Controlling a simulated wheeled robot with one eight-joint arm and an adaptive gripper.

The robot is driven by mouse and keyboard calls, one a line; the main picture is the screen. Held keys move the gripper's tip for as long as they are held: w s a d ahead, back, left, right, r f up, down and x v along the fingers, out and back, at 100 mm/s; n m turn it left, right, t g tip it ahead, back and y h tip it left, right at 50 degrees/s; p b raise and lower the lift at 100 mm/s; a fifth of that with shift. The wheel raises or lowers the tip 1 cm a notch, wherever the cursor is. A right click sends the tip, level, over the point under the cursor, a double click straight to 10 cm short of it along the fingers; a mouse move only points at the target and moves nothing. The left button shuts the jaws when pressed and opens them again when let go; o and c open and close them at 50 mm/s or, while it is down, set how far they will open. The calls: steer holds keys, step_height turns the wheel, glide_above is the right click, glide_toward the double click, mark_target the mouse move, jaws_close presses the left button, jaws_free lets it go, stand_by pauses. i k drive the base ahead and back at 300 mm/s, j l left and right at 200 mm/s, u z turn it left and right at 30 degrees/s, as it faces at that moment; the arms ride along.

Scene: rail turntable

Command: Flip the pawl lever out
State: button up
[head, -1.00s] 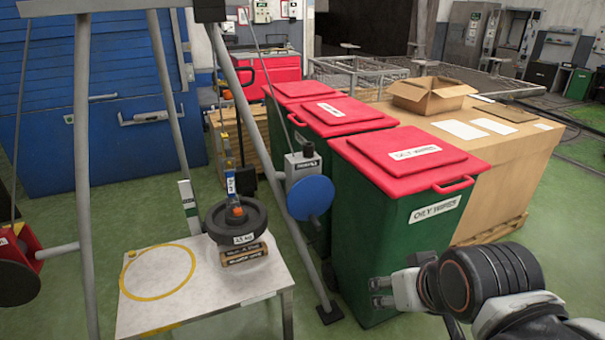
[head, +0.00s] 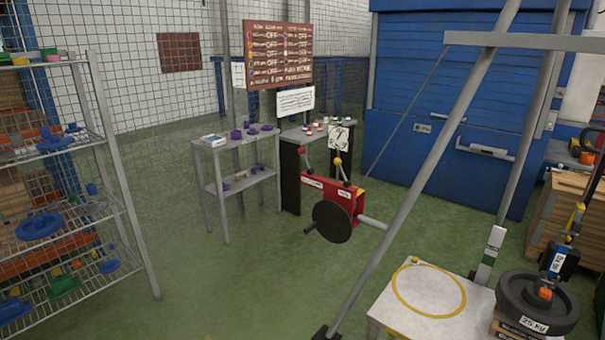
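A red winch-like housing (head: 352,199) with a black disc (head: 332,222) and a grey bar stands left of the grey frame leg (head: 430,160). Thin rods with small knobs (head: 337,161) rise at its top. I cannot tell whether one of them is the pawl lever, or its position. My gripper is not in view now. A black weight (head: 537,302) marked 25 KG sits on blocks at the lower right, with a hook and blue-labelled hanger (head: 558,260) above it.
A white table (head: 395,310) with a yellow ring stands at the lower right. A wire shelf (head: 125,215) with coloured parts is at left. Grey shelving (head: 213,195) and a sign board (head: 278,56) are behind. Green floor (head: 240,285) is open in the middle.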

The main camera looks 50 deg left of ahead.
mark_target(338, 161)
steer(key=u, duration=1.6)
